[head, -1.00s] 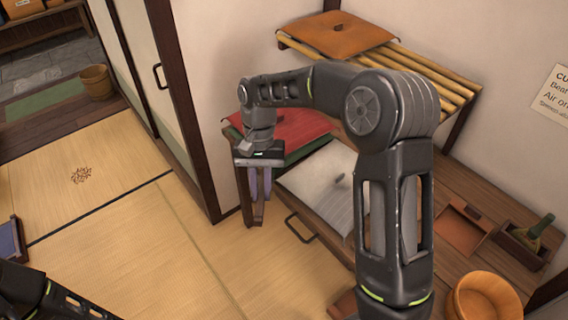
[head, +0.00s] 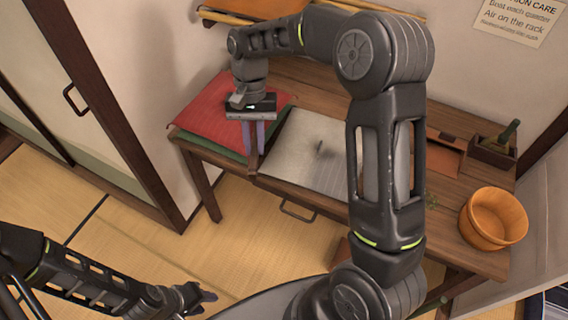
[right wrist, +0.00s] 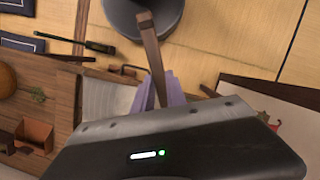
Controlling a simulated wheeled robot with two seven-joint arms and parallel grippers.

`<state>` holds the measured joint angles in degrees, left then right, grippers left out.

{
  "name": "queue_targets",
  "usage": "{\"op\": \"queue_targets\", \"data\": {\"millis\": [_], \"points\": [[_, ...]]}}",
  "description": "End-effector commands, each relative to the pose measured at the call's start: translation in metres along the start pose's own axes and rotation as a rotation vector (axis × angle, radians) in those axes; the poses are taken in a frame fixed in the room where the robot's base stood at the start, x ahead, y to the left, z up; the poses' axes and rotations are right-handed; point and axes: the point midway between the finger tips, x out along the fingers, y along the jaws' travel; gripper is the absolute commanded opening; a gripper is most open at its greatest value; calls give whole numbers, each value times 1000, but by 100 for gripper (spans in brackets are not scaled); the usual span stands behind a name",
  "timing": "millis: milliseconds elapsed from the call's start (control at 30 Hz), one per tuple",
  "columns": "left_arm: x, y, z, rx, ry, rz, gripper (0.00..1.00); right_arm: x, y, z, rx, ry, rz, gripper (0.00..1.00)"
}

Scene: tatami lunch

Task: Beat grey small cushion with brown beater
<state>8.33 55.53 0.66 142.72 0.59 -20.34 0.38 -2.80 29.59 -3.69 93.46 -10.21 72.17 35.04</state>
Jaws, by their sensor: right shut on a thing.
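The grey small cushion (head: 299,151) lies flat on the wooden desk, with a dark tuft in its middle. It also shows in the right wrist view (right wrist: 106,102), partly hidden by my gripper. My right gripper (head: 260,136) is above the desk by the cushion's left edge, pointing down. Its purple fingers (right wrist: 172,90) are shut on the brown beater (right wrist: 151,50), a narrow brown strip that sticks out past them. In the head view only a short piece of it shows. My left gripper (head: 200,298) is low at the bottom left, far from the cushion; its jaw opening is unclear.
A red cushion (head: 215,113) lies on a green one (head: 225,153) left of the grey cushion. A wooden tub (head: 493,218), a dark box (head: 494,149) and a brown tray (head: 445,150) stand on the desk (head: 455,195) to the right. Tatami floor is open in front.

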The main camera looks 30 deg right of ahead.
Motion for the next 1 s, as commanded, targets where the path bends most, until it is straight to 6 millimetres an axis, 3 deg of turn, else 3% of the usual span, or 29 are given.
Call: {"op": "queue_targets", "data": {"millis": [233, 500, 600, 900, 1000], "points": [[1, 0, 0, 0, 0, 0, 36, 0, 11, 9, 2, -8, -1, 0], [6, -2, -1, 1, 2, 2, 36, 10, 66, 64, 0, -61, 0, 0], [7, -2, -1, 2, 3, 2, 36, 13, 75, 76, -3, -72, 1, 0], [7, -2, -2, 2, 3, 2, 36, 14, 76, 78, -4, -74, 2, 0], [14, -4, -2, 3, 5, 4, 36, 24, 76, 75, -4, -75, 2, 0]]}}
